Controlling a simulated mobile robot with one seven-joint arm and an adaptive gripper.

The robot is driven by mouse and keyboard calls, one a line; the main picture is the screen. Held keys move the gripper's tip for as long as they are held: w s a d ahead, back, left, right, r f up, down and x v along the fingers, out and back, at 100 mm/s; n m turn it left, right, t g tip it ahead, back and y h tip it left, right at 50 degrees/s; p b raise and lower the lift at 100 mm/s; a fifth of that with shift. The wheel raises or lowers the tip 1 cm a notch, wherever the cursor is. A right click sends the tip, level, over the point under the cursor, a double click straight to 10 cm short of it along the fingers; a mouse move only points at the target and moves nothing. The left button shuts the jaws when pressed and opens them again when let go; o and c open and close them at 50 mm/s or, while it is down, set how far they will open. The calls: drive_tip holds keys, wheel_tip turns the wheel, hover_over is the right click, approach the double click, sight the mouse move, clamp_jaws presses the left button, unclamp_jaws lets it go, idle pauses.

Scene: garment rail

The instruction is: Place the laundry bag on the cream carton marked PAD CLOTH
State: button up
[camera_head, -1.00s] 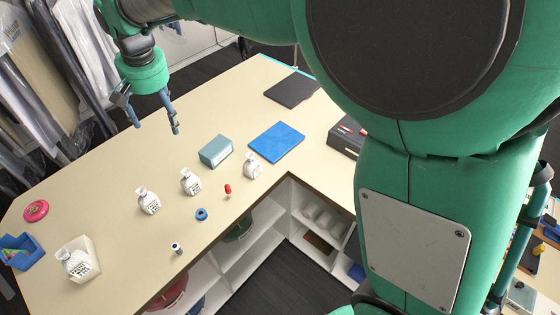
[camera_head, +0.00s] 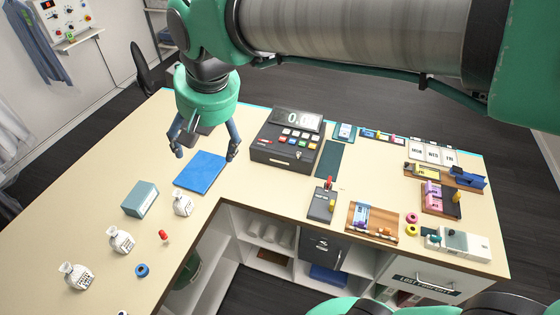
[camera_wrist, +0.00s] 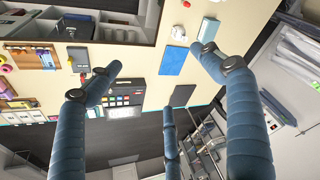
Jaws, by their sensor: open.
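The print is too small to read. No cream carton marked PAD CLOTH can be made out in the current views. My gripper (camera_head: 205,153) is open and empty, above the counter near the blue mat, beyond the bags. In the wrist view its blue fingers are spread, and a small white bag (camera_wrist: 179,34) shows between them.
A teal box (camera_head: 140,199), a blue mat (camera_head: 201,172) and a black cash register (camera_head: 287,138) stand on the counter. Several small trays fill the right side.

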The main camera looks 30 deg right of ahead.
drive_tip(key=s+d+f+m, duration=0.1)
drive_tip(key=s+d+f, duration=0.1)
drive_tip(key=s+d, duration=0.4)
drive_tip(key=s+d+f+t+h, duration=0.1)
drive_tip(key=s+d+f, duration=0.2)
drive_tip(key=s+d, duration=0.4)
drive_tip(key=shift+s+d+f+m+t, duration=0.15)
drive_tip(key=shift+s+d+m+t, duration=0.2)
drive_tip(key=shift+s, duration=0.65)
drive_tip(key=shift+f, duration=0.15)
wheel_tip(320, 180, down, 19)
drive_tip(key=b, duration=1.9)
